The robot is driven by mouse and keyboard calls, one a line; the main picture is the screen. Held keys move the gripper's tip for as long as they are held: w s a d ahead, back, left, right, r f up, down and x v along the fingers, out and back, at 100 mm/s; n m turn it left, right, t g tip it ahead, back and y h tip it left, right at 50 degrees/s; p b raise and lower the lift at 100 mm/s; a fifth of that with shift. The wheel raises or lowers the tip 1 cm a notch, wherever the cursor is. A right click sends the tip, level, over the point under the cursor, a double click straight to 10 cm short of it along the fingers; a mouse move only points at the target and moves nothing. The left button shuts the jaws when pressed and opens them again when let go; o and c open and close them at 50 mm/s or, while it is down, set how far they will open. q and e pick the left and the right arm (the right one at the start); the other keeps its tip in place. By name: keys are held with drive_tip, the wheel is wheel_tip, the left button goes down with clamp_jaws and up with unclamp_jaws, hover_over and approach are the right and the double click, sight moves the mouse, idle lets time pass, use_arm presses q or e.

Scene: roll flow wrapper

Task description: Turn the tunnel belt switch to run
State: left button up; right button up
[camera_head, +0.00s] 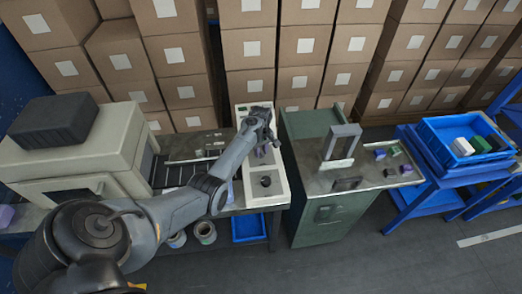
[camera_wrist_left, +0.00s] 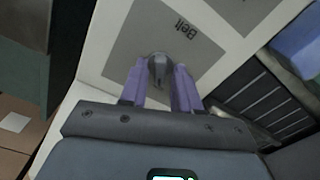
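A grey panel marked "Belt" (camera_wrist_left: 178,38) shows in the left wrist view, with a small dark grey switch knob (camera_wrist_left: 158,70) on it. My left gripper (camera_wrist_left: 159,80) has its two purple fingers on either side of the knob, close against it, with little or no gap visible. The knob's exact angle is partly hidden by the fingers. In the head view my left gripper (camera_head: 264,147) is over the pale control panel (camera_head: 281,187), and it hides the switch there. My right gripper is in neither view.
A dark round control (camera_head: 265,181) sits lower on the pale panel. The wrapper housing (camera_head: 75,150) stands left, beside a roller bed. A green cabinet (camera_head: 325,215) with a grey arch (camera_head: 342,145) stands right. A blue crate (camera_head: 462,145) is farther right. Stacked cartons (camera_head: 300,45) line the back.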

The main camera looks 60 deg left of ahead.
use_arm(q)
clamp_jaws()
drive_tip(key=shift+r+m+p, duration=0.15)
drive_tip(key=shift+m+p, duration=0.75)
drive_tip(key=shift+p, duration=0.1)
drive_tip(key=m+p, duration=0.1)
drive_tip(key=m, duration=0.1)
drive_tip(key=shift+m+p, duration=0.3)
drive_tip(key=shift+p, duration=0.1)
drive_tip(key=m+p, duration=0.1)
drive_tip(key=m, duration=0.2)
drive_tip(key=shift+m, duration=0.3)
drive_tip(key=shift+f+m+p, duration=0.2)
drive_tip(key=shift+m+p, duration=0.45)
drive_tip(key=shift+m, duration=1.25)
